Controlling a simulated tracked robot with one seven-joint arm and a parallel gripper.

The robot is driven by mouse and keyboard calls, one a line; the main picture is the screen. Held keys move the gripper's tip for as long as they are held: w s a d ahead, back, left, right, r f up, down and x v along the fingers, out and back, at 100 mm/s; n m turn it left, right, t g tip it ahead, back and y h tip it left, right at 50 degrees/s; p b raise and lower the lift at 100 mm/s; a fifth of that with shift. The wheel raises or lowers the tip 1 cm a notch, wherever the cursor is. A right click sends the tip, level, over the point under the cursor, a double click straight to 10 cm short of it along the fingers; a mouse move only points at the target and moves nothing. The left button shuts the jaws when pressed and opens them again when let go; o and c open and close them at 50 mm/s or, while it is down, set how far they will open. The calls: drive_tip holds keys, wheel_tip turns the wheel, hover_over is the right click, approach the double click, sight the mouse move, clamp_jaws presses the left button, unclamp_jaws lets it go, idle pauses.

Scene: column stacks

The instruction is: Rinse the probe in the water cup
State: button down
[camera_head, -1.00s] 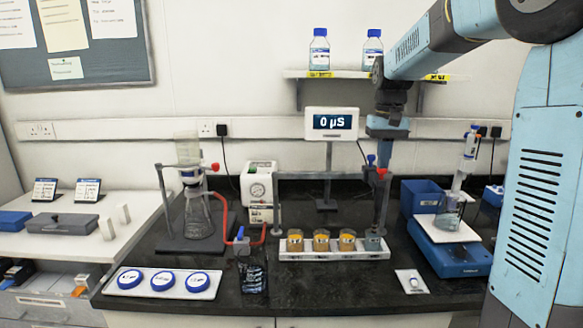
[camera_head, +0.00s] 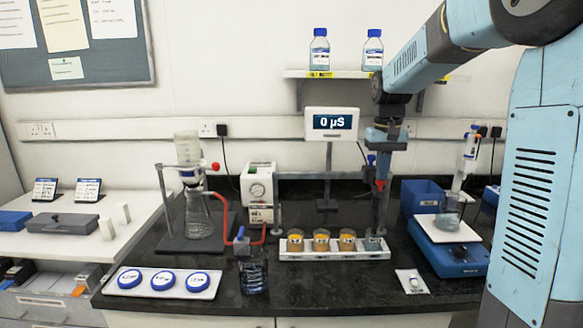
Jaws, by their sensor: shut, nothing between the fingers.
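My gripper (camera_head: 377,226) points straight down over the right end of a white rack (camera_head: 335,255). Its dark lower part reaches the rim of a greyish, clear-looking cup (camera_head: 374,243), apparently the water cup. I cannot tell whether the tip is inside the cup or just above or behind it. My gripper looks shut, and I see nothing held in it. I cannot make out a separate probe. A meter (camera_head: 332,122) behind the rack reads 0 µS.
Several amber-filled cups, such as this one (camera_head: 347,240), share the rack to the left. A blue balance (camera_head: 447,248) is at right, a dark beaker (camera_head: 253,272) at left.

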drive_tip(key=shift+f, duration=0.15)
drive_tip(key=shift+r, duration=3.5)
drive_tip(key=shift+s+r, duration=0.1)
drive_tip(key=shift+s, duration=0.1)
drive_tip(key=s+f+t, duration=0.2)
drive_tip(key=s+f, duration=0.1)
drive_tip(key=s, duration=1.1)
drive_tip(key=s+f+t, duration=0.2)
drive_tip(key=s+t, duration=0.1)
drive_tip(key=s, duration=1.1)
drive_tip(key=shift+f+t, duration=0.3)
drive_tip(key=shift+f, duration=0.1)
